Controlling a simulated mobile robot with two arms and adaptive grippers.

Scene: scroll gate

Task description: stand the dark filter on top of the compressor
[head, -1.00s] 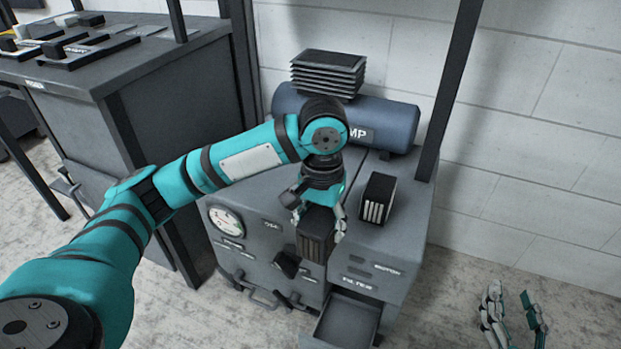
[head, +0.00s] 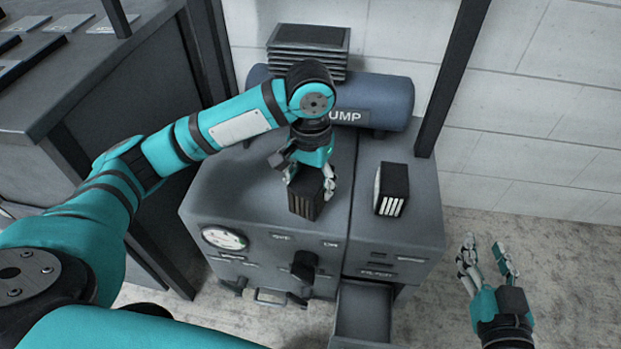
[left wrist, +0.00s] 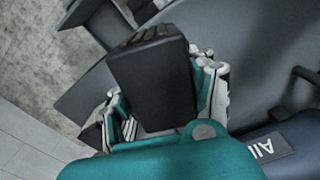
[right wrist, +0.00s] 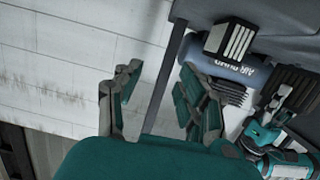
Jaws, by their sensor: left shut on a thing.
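My left gripper (head: 312,178) is shut on the dark filter (head: 304,196), a dark block with ribbed sides. The filter is upright over the front left part of the top of the compressor (head: 235,190), a grey cabinet. I cannot tell whether its base touches the top. In the left wrist view the dark filter (left wrist: 155,85) sits between the fingers, which hide part of its sides. My right gripper (head: 486,258) is open and empty, right of the compressor. It also shows open in the right wrist view (right wrist: 160,108).
A filter with white pleats (head: 392,190) stands on the compressor's right top; it also shows in the right wrist view (right wrist: 230,40). A blue-grey pump tank (head: 395,100) lies behind. The filter drawer (head: 362,312) is open at the front. A dark bench (head: 110,95) stands left.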

